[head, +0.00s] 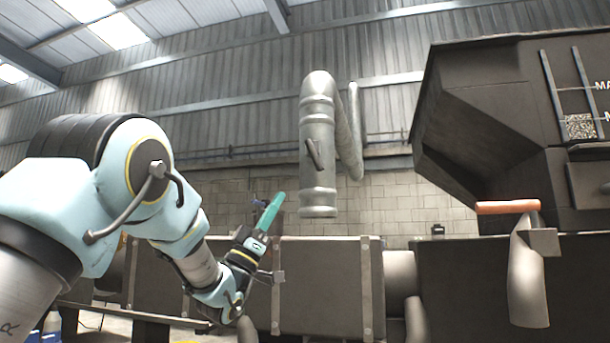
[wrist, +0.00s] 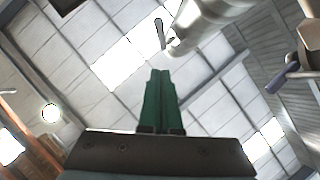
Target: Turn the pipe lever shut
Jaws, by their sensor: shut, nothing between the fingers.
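A grey vertical pipe (head: 318,110) with a bent top hangs in the middle of the head view. A small dark lever (head: 314,154) sits on its front, tilted slightly from vertical. In the wrist view a grey pipe (wrist: 212,18) crosses the top, with a thin dark lever (wrist: 160,33) beside it. My gripper (head: 279,197) is left of the pipe's lower end and below the lever in the head view. Its teal fingers (wrist: 160,74) are together and empty, pointing upward. I see no contact with the lever.
An orange handle (head: 508,207) tops another grey pipe (head: 528,275) at the right. A large dark machine housing (head: 490,120) stands behind it. A long dark box-like body (head: 328,285) runs below the hanging pipe. Open space surrounds the hanging pipe's lower end.

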